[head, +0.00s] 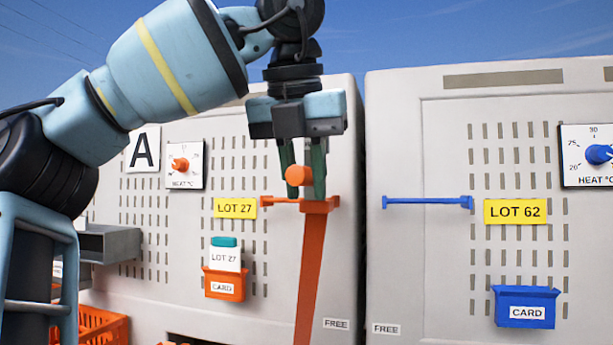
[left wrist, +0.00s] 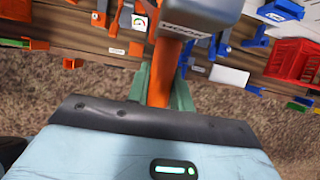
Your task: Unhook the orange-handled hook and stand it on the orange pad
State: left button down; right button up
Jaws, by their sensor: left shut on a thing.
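The orange-handled hook (head: 312,270) runs down from my left gripper (head: 305,190) in the head view, and its lower end is cut off by the frame edge. My left gripper points down, with its green fingers shut on the orange handle. In the left wrist view the handle (left wrist: 162,72) lies between the fingers, and a grey part marked HOOK (left wrist: 195,22) is beyond it. An orange rail (head: 278,200) on the left cabinet meets the handle in the picture; I cannot tell whether they touch. I cannot make out the orange pad. My right gripper is not in view.
The left cabinet (head: 345,260) carries a LOT 27 card in an orange holder (head: 224,286). The right cabinet (head: 420,270) has a blue rail (head: 430,200) and a blue card holder (head: 526,308). An orange crate (head: 105,328) stands at lower left. A gap separates the cabinets.

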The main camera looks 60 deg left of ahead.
aim_at(289, 175)
pick_arm(q)
jog(key=shift+s+d+p, duration=0.2)
jog(key=shift+s+d, duration=0.7)
jog(key=shift+s, duration=0.2)
jog(key=shift+s+d+p, duration=0.15)
jog(key=shift+s+d, duration=0.7)
jog(key=shift+s, duration=0.2)
